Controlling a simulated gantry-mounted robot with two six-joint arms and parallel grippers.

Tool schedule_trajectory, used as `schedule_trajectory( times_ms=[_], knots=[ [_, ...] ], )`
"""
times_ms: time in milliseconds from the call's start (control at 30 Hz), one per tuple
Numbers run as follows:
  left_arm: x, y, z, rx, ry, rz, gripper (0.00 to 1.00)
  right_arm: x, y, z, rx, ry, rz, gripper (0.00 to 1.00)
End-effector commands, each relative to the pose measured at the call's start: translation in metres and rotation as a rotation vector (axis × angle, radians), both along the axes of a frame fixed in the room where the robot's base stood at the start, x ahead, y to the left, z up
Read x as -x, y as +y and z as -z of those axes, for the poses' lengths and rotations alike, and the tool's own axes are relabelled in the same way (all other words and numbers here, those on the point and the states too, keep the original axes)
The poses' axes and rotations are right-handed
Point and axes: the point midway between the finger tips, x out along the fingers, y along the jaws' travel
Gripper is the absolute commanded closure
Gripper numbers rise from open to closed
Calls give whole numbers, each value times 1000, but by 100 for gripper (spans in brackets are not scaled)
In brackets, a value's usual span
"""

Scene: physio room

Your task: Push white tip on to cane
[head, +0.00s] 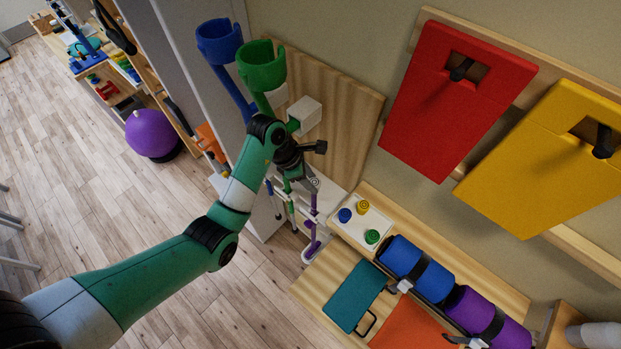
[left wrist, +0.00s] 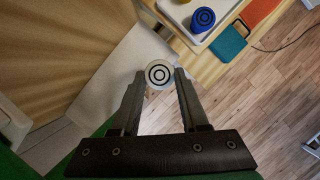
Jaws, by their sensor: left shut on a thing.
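My left gripper (head: 308,181) is in front of the wooden rack panel. In the left wrist view its two fingers (left wrist: 159,82) are closed around the white tip (left wrist: 159,74), whose round face shows black rings. The white tip also shows at the gripper's end in the head view (head: 314,182). Crutches with a blue cuff (head: 219,42) and a green cuff (head: 262,65) stand at the rack; my arm hides part of the green one. A purple shaft (head: 312,235) stands below the gripper. I cannot tell which cane is meant, or whether the tip touches one. My right gripper is not in view.
A white tray (head: 352,228) holds blue (head: 345,215), yellow (head: 362,207) and green (head: 372,237) tips, right of the gripper. A teal mat (head: 354,296) and blue roll (head: 415,268) lie on the wooden bench. Red (head: 455,100) and yellow (head: 545,165) boards hang on the wall.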

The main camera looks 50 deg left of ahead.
Motion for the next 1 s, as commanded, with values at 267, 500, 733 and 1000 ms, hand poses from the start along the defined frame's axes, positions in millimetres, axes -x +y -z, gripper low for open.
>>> schedule_trajectory(
  times_ms=[267, 500, 733, 1000],
  knots=[
    [0, 0, 7, 0, 1, 0, 100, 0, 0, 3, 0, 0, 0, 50],
    [1, 0, 12, 0, 2, -1, 100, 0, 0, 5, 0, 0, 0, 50],
    [1, 0, 17, 0, 4, 0, 100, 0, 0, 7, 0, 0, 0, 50],
    [1, 0, 23, 0, 5, 0, 100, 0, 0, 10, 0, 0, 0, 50]
  ],
)
